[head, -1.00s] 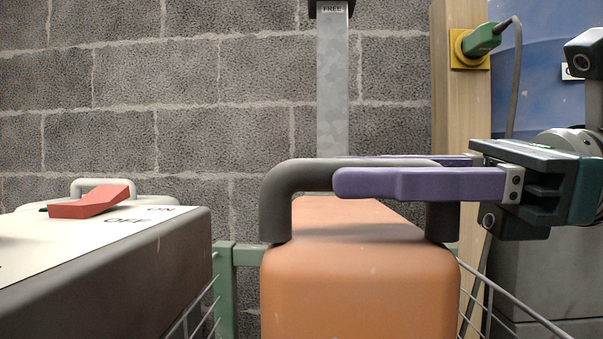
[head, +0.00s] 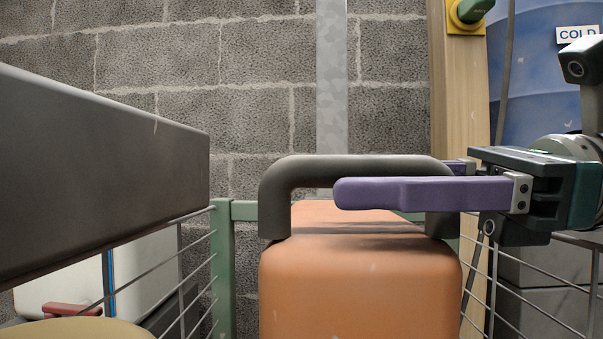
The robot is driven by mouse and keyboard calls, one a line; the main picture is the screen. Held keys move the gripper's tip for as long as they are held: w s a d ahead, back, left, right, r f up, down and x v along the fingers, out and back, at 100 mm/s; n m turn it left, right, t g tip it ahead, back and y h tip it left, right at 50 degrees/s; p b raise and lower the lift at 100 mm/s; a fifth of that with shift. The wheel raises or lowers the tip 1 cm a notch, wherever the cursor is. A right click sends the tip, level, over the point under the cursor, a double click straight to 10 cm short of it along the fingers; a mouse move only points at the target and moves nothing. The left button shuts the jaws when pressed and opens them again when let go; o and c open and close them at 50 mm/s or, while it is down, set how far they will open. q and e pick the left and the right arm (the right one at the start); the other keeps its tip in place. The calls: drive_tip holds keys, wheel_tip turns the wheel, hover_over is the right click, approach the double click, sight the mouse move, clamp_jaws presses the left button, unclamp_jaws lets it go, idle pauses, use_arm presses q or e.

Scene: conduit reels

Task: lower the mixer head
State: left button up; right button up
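The mixer head appears to be the orange block (head: 360,290) in the lower middle, with a dark grey arched handle (head: 355,168) on top. My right gripper (head: 425,185) reaches in from the right with its purple fingers either side of the handle's bar. The near finger overlaps the bar's lower edge and the handle's right leg. The far finger is mostly hidden behind the bar. The gripper looks shut on the handle, though the contact is partly hidden. A grey metal post (head: 331,90) stands behind the orange block. My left gripper is out of view.
A large dark box (head: 100,175) fills the left side, close to the camera. Wire mesh and a green post (head: 223,270) stand below and behind. A blue barrel (head: 545,85) labelled COLD and a wooden post (head: 460,90) are at the right. A block wall closes the back.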

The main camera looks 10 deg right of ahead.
drive_tip(key=shift+o, duration=0.4)
drive_tip(key=shift+r, duration=0.1)
wheel_tip(320, 180, up, 20)
drive_tip(key=p, duration=1.3)
